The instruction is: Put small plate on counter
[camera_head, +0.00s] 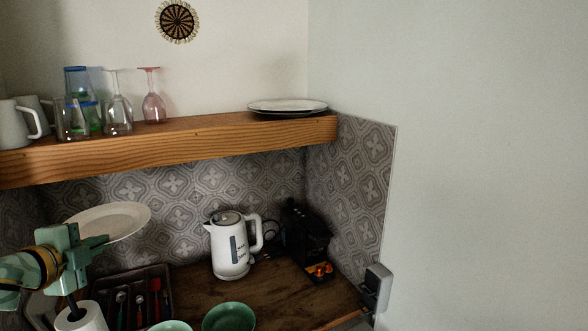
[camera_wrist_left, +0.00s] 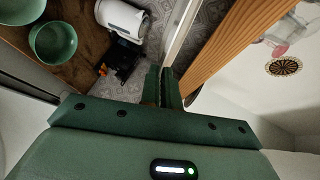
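A small off-white plate (camera_head: 118,218) is in my left gripper (camera_head: 98,243), tilted, in the air below the shelf and above the counter (camera_head: 198,290). In the left wrist view the plate (camera_wrist_left: 181,32) shows nearly edge-on, its rim between the fingers of my left gripper (camera_wrist_left: 163,88). The fingers are shut on it. The counter is dark brown wood, and also shows in the left wrist view (camera_wrist_left: 85,38). My right gripper is not in view.
The wooden shelf (camera_head: 180,140) above holds mugs, glasses and stacked plates (camera_head: 288,106). On the counter are a white kettle (camera_head: 229,245), black coffee machine (camera_head: 303,240), cutlery tray (camera_head: 135,285), green bowls (camera_head: 228,318) and paper roll (camera_head: 82,318). Bare wood shows between tray and kettle.

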